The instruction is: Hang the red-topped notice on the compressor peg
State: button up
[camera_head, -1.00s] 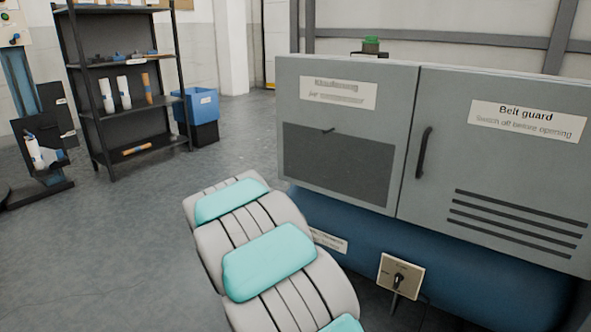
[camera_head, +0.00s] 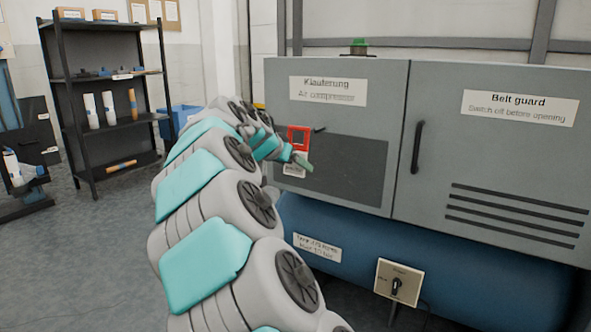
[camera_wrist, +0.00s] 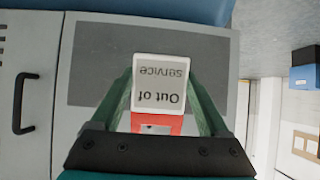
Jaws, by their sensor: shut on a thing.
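The red-topped notice (camera_head: 299,132) is held upright in front of the compressor's dark panel, red part up and white part below. In the wrist view its white face (camera_wrist: 160,82) reads "Out of service" upside down. My gripper (camera_head: 302,162) is shut on the notice; its green fingers (camera_wrist: 165,100) stand on either side of it. The compressor peg (camera_head: 319,129) is a small dark pin on the panel, just right of the notice's red top. I cannot see the peg in the wrist view. The gap between notice and panel is unclear.
The grey compressor cabinet (camera_head: 340,75) has a dark door handle (camera_head: 417,147) to the right. A blue tank (camera_head: 350,235) and a switch box (camera_head: 398,283) are below. A shelf rack (camera_head: 105,100) and blue bin (camera_head: 183,117) stand at the back left.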

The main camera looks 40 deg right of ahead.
jog(key=shift+s+r, duration=0.2)
jog(key=shift+s, duration=0.2)
jog(key=shift+d, duration=0.2)
jog(key=shift+w+d+f+p, duration=0.3)
jog(key=shift+w+d+p, duration=0.3)
jog(key=shift+d, duration=0.85)
jog(key=shift+w+d+f+p, duration=0.3)
jog(key=shift+w+d, duration=0.4)
jog(key=shift+d, duration=0.75)
jog(key=shift+w+d+f+p, duration=0.25)
jog(key=shift+w+d+p, duration=0.35)
jog(key=shift+d, duration=0.85)
jog(key=o, duration=1.2)
